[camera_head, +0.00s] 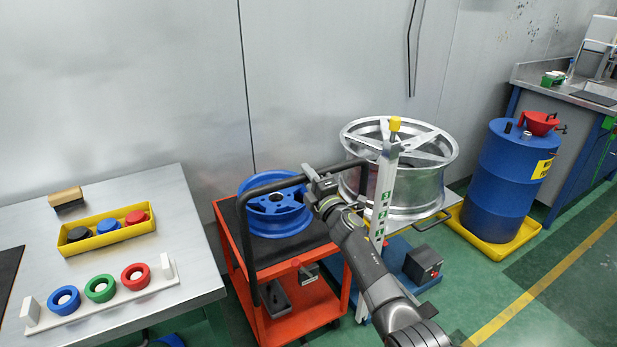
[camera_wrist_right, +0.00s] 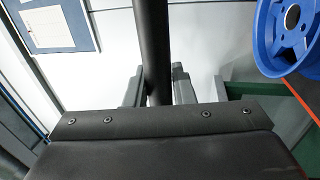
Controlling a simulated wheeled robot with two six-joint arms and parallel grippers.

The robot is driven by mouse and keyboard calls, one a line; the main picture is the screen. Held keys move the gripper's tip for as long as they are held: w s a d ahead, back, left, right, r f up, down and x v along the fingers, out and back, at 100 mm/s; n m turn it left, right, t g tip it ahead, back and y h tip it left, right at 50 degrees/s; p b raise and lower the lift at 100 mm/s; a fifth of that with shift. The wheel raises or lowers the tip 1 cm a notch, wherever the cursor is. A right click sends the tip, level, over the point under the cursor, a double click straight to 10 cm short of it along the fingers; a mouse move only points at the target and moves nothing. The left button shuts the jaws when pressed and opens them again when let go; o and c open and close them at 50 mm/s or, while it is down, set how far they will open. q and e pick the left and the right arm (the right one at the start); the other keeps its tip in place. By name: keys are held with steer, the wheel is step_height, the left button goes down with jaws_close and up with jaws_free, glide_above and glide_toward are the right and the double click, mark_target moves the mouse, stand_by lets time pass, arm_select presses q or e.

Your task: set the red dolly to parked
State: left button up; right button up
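The red dolly (camera_head: 290,264) is a red two-shelf cart with a black mat and a black tube handle (camera_head: 241,235). It stands right of the grey table. A blue wheel rim (camera_head: 273,224) lies on its top. My right gripper (camera_head: 313,177) is at the handle's upper bar, above the cart's right side. In the right wrist view, the black handle bar (camera_wrist_right: 154,45) runs between the two fingers (camera_wrist_right: 158,88), which sit close against it on both sides. The dolly's wheels are mostly hidden. My left gripper is not in view.
A large silver wheel (camera_head: 418,190) stands close to the cart's right, behind a grey post (camera_head: 383,190) with a yellow cap. A blue drum (camera_head: 502,170) stands in a yellow tray. The grey table (camera_head: 150,215) holds coloured rings. Green floor (camera_head: 540,240) is open at right.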

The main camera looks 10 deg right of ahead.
steer(key=o, duration=0.4)
steer(key=shift+w+a, duration=0.1)
steer(key=shift+w, duration=0.2)
steer(key=shift+s, duration=0.1)
steer(key=shift+s+d+p, duration=0.2)
steer(key=shift+s+p, duration=0.2)
steer(key=p+v, duration=0.5)
steer(key=v, duration=1.1)
steer(key=shift+s+f, duration=0.1)
steer(key=shift+s, duration=0.15)
